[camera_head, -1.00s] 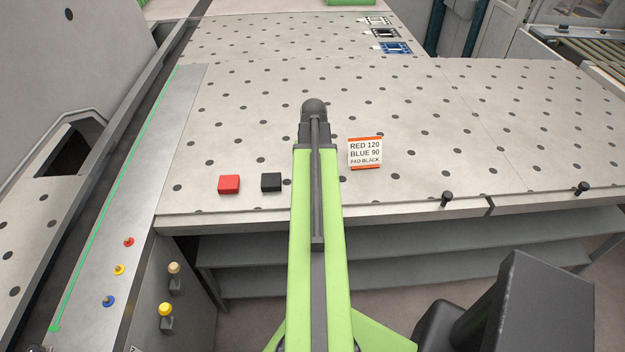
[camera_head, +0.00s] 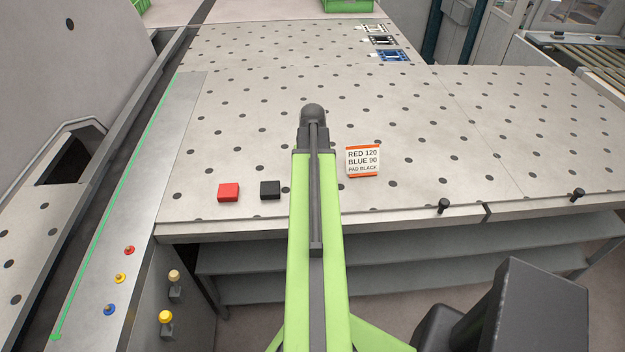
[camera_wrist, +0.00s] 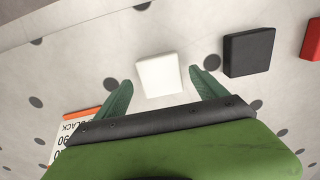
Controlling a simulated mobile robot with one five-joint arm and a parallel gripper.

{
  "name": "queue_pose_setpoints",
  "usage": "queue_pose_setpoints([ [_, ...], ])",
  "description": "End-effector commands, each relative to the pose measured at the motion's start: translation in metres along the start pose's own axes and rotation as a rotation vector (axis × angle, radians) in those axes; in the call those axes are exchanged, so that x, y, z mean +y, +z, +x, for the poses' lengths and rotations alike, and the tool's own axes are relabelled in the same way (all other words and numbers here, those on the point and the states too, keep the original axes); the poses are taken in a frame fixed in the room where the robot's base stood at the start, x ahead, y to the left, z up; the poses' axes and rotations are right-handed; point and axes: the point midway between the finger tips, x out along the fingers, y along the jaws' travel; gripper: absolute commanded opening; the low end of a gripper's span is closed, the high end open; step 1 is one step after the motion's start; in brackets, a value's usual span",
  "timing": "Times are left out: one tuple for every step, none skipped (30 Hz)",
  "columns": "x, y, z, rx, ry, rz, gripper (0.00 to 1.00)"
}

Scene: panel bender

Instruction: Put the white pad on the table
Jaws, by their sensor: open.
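The white pad (camera_wrist: 158,75) is a small square block lying on the grey perforated table (camera_head: 420,130). In the wrist view it lies ahead of and between the two green fingers of my gripper (camera_wrist: 160,90), with space on both sides. The gripper is open and empty. In the head view my own arm hides the pad, and the gripper's fingers do not show.
A black pad (camera_head: 270,190) and a red pad (camera_head: 228,192) lie left of my arm. A sign (camera_head: 362,161) reading "RED 120 BLUE 90 PAD BLACK" stands to the right. Black knobs (camera_head: 443,205) line the front edge. The table right of the sign is clear.

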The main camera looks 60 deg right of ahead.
Motion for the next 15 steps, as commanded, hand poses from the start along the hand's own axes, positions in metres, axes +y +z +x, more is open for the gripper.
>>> queue_pose_setpoints([
  [0.0, 0.0, -0.018, 0.0, 0.0, 0.0, 0.81],
  [0.0, 0.0, -0.024, 0.0, 0.0, 0.0, 0.81],
  [0.0, 0.0, -0.032, 0.0, 0.0, 0.0, 0.81],
  [0.0, 0.0, -0.039, 0.0, 0.0, 0.0, 0.81],
  [0.0, 0.0, -0.046, 0.0, 0.0, 0.0, 0.81],
  [0.0, 0.0, -0.056, 0.0, 0.0, 0.001, 0.81],
  [0.0, 0.0, -0.063, 0.0, 0.0, 0.001, 0.81],
  [0.0, 0.0, -0.069, 0.0, 0.0, 0.001, 0.81],
  [0.0, 0.0, -0.078, 0.0, 0.0, 0.001, 0.81],
  [0.001, 0.0, -0.085, 0.0, 0.0, 0.001, 0.81],
  [0.001, 0.0, -0.09, 0.0, 0.0, 0.001, 0.81],
  [0.001, 0.0, -0.097, 0.0, 0.0, 0.001, 0.81],
  [0.001, 0.0, -0.101, 0.0, 0.0, 0.001, 0.81],
  [0.001, 0.0, -0.104, 0.0, 0.0, 0.001, 0.81],
  [0.001, 0.0, -0.107, 0.0, 0.0, 0.001, 0.81],
])
